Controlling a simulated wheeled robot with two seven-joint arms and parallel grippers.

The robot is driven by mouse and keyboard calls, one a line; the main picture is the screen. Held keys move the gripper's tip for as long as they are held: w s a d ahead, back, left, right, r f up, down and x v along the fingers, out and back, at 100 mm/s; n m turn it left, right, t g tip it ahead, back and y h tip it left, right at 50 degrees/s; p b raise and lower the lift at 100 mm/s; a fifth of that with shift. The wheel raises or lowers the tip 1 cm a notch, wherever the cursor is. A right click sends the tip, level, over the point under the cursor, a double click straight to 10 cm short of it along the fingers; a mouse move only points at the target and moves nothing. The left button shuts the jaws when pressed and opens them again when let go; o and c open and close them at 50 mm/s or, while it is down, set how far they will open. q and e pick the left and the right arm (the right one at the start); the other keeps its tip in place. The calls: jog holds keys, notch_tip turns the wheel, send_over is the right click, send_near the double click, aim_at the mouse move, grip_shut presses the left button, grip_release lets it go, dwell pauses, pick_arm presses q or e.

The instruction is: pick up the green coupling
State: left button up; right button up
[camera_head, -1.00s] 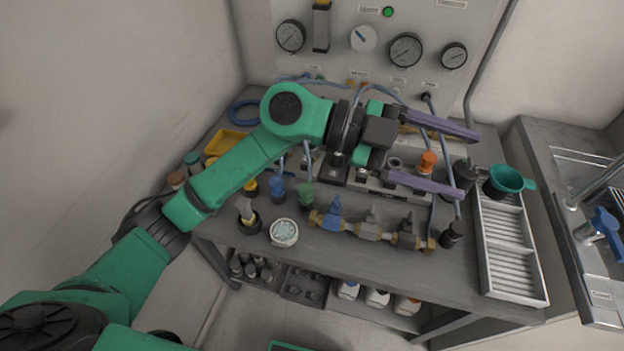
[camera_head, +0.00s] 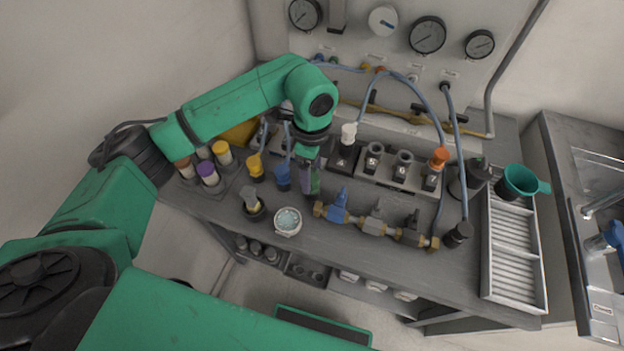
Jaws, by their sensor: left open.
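The green coupling (camera_head: 315,183) stands on the bench, right of the blue coupling (camera_head: 283,177). It is partly hidden by my left gripper (camera_head: 309,182). The gripper is open, and the coupling appears to be still at bench level. My right gripper is out of view.
A yellow coupling (camera_head: 255,168) stands left of the blue one. A brass manifold with a blue valve (camera_head: 338,206) lies close at the right. A round tin (camera_head: 288,221) sits in front. Numbered sockets (camera_head: 403,166) and hoses lie behind.

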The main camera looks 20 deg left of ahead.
aim_at(312, 179)
pick_arm(q)
jog(key=shift+s+f, duration=0.1)
jog(key=shift+f, duration=1.4)
grip_shut()
